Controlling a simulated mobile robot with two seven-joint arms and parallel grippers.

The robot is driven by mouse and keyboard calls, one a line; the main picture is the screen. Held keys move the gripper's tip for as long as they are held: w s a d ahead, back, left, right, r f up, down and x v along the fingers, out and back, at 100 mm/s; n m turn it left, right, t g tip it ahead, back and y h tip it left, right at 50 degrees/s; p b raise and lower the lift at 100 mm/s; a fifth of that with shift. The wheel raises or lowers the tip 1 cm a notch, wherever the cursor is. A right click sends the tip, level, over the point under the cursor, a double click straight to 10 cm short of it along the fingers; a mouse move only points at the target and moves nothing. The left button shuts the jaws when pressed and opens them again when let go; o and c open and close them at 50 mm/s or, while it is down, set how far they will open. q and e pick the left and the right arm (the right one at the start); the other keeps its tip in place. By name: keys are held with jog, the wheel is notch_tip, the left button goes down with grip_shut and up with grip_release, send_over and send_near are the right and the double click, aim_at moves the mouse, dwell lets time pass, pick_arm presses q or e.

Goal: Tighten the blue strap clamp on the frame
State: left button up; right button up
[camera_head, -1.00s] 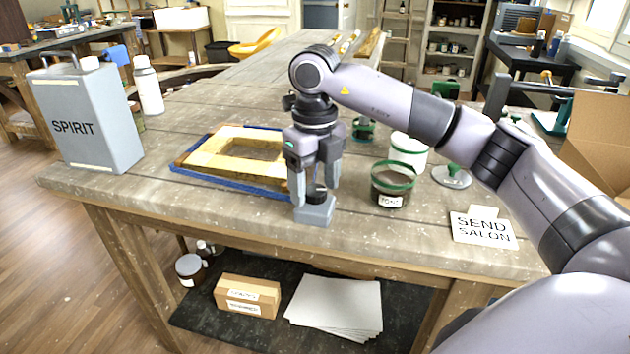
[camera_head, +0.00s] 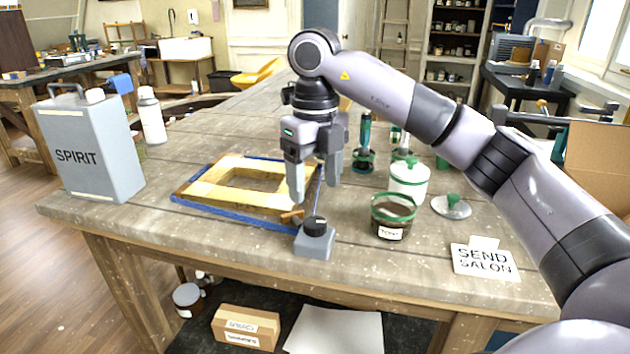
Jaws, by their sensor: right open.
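A light wooden frame (camera_head: 222,173) lies flat on the workbench with a blue strap (camera_head: 232,214) running around its outer edge. The grey clamp body (camera_head: 313,244) with a black knob (camera_head: 316,226) on top sits at the frame's near right corner. A small brown wooden piece (camera_head: 292,215) is at that corner beside the clamp. My right gripper (camera_head: 316,196) points down above and just behind the knob, open and empty, its fingers apart from the knob. It hides part of the frame's right side. My left gripper does not show.
A grey SPIRIT can (camera_head: 92,150) and a white bottle (camera_head: 151,115) stand at the left. A green-rimmed jar (camera_head: 392,217), a white lidded pot (camera_head: 408,182) and a loose lid (camera_head: 451,207) stand right of the gripper. A SEND SALON card (camera_head: 484,258) lies near the front edge.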

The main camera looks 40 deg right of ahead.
aim_at(317, 222)
jog(key=shift+n, duration=0.3)
jog(key=n, duration=0.1)
jog(key=n+p, duration=0.1)
jog(key=n, duration=0.1)
jog(key=n+p, duration=0.1)
jog(key=shift+r, duration=0.25)
jog(key=n+p, duration=0.1)
jog(key=n, duration=0.3)
jog(key=shift+d, duration=0.1)
jog(key=n, duration=0.3)
jog(key=shift+f+p, duration=0.25)
jog(key=shift+p, duration=0.05)
jog(key=shift+s+f+n, duration=0.1)
jog(key=shift+f+n, duration=0.2)
jog(key=shift+f, duration=0.2)
jog(key=shift+f+p, duration=0.4)
jog(key=shift+f, duration=2.75)
jog(key=c, duration=1.1)
